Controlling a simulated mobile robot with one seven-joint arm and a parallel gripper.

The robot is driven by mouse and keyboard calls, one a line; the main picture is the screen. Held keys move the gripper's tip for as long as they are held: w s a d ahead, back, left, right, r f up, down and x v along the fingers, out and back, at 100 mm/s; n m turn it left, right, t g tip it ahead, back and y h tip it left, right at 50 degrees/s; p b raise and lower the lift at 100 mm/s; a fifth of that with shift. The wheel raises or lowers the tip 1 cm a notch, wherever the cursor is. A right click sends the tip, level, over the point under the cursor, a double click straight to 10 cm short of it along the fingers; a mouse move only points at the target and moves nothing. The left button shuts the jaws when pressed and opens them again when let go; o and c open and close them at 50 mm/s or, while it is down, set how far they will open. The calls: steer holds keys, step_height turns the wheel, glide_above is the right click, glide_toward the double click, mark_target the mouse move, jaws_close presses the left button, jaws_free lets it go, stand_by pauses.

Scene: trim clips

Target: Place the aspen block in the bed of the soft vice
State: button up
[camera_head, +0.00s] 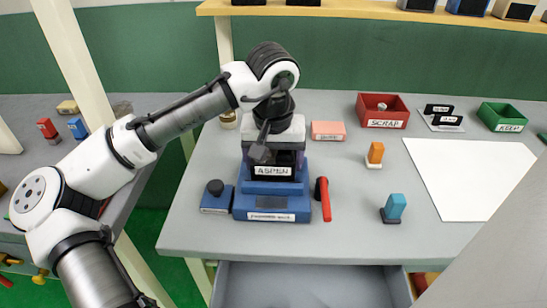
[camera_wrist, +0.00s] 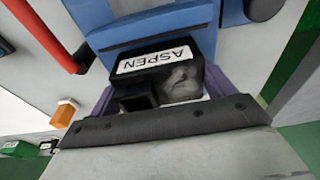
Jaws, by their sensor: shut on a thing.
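The aspen block (camera_head: 272,171) is dark with a white ASPEN label; it also shows in the wrist view (camera_wrist: 165,82). My gripper (camera_head: 275,152) is shut on it from above, with purplish fingers on either side in the wrist view (camera_wrist: 160,100). The soft vice (camera_head: 270,206) is blue, with a label on its front; it also shows in the wrist view (camera_wrist: 155,28). The block is upright over the vice's middle, at or just above the bed. I cannot tell whether it touches the bed, as block and gripper hide it.
An orange block (camera_head: 375,153) and a blue block (camera_head: 394,207) stand to the right. A red scrap bin (camera_head: 384,111) is behind. An open drawer (camera_head: 305,285) is below.

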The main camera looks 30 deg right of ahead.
mark_target(273, 162)
steer(key=shift+f, duration=0.15)
steer(key=o, duration=1)
step_height(273, 162, up, 12)
steer(key=s+a, duration=0.1)
steer(key=shift+s, duration=0.25)
